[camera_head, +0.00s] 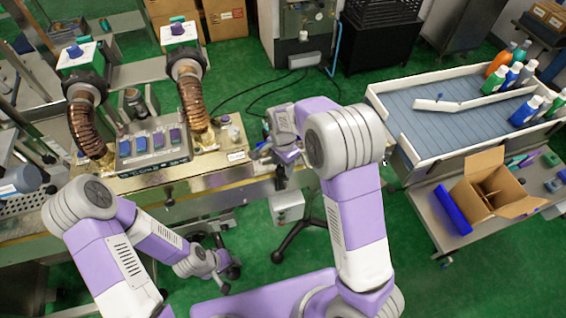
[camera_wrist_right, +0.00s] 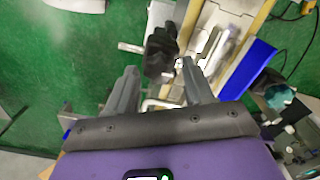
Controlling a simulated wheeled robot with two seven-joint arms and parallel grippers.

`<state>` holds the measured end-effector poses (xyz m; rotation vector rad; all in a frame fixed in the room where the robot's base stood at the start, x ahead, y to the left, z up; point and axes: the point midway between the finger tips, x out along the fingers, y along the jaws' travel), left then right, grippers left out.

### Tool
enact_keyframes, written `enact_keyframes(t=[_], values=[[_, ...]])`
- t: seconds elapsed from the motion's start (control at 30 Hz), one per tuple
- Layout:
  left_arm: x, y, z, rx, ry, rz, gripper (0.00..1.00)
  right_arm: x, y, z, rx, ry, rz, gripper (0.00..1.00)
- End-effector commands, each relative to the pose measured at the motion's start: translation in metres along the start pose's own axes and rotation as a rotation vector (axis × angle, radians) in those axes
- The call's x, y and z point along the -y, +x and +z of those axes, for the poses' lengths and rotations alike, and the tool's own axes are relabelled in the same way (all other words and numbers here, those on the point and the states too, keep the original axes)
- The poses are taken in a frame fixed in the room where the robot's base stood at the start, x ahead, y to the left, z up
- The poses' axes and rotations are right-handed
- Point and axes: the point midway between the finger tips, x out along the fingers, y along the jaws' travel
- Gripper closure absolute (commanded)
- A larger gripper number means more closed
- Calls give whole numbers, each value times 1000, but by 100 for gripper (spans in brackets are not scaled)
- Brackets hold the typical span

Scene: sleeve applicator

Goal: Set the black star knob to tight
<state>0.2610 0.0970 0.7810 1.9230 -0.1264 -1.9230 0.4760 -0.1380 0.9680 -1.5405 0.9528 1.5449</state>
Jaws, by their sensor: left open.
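The black star knob (camera_wrist_right: 161,50) shows in the right wrist view as a dark, lobed shape on a bracket at the machine's edge. It lies just beyond and between the fingertips of my right gripper (camera_wrist_right: 158,68). The two fingers are apart, with no clear contact on the knob. In the head view my right gripper (camera_head: 262,154) is at the right end of the machine bench (camera_head: 215,163), and I cannot make out the knob there. My left gripper (camera_head: 231,277) hangs low in front of the bench, open and away from the knob.
A control box (camera_head: 152,150) with coloured buttons and two brown ribbed hoses stand on the bench. At the right are a conveyor (camera_head: 405,108) with bottles and an open cardboard box (camera_head: 493,185). In the right wrist view a blue strip (camera_wrist_right: 247,68) lies right of the knob.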

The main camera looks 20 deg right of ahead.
Motion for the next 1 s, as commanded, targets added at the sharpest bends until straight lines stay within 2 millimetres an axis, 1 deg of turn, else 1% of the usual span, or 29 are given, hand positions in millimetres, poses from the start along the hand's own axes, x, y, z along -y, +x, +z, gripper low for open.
enact_keyframes(t=[0.03,0.07,0.37,0.47,0.7,0.8,0.9,1.0], values=[[0,0,0,0,0,0,57,0,0,0,0,-1,0,40],[0,0,0,0,0,0,57,0,0,0,0,-1,0,36],[0,0,0,0,0,0,57,1,-2,0,-2,-3,-2,36],[-1,-2,0,0,0,0,57,1,-12,0,-2,-3,-4,36],[-3,-7,0,0,0,0,57,1,-53,0,-2,-3,-6,36],[-3,-9,0,0,0,0,57,1,-66,0,-2,-2,-4,36],[-4,-10,0,0,0,0,57,1,-74,0,-1,-2,-3,36],[-4,-10,0,0,0,0,57,0,-76,0,-1,-2,-1,36]])
